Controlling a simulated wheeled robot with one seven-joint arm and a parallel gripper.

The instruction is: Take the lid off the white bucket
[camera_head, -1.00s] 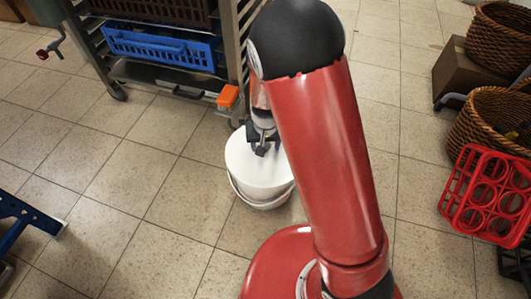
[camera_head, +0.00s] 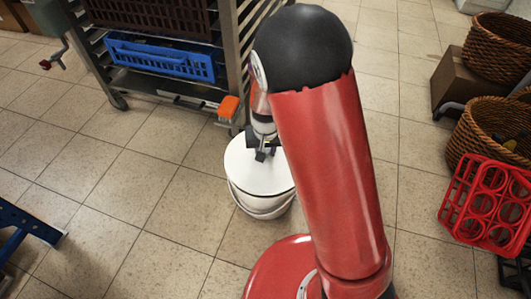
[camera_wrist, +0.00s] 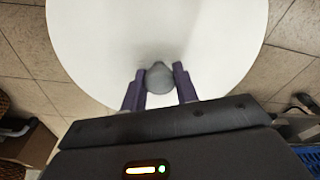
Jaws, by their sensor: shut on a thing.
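The white bucket (camera_head: 262,206) stands on the tiled floor beside my red arm, its right side partly hidden by the arm. Its round white lid (camera_head: 240,172) is level over the bucket's mouth. A thin dark line shows between lid and bucket, so the lid seems slightly raised. In the wrist view the lid (camera_wrist: 100,40) fills the upper middle. My gripper (camera_head: 262,154) is above the lid, pointing down. In the wrist view my gripper (camera_wrist: 158,76) has its purple fingers on both sides of the lid's grey knob (camera_wrist: 159,80), shut on it.
A metal rack (camera_head: 232,60) with a blue crate (camera_head: 160,60) stands close behind the bucket. Wicker baskets (camera_head: 490,125), a cardboard box (camera_head: 456,80) and a red bottle crate (camera_head: 485,205) are at the right. A blue frame (camera_head: 28,228) is at the left edge. Floor left of the bucket is clear.

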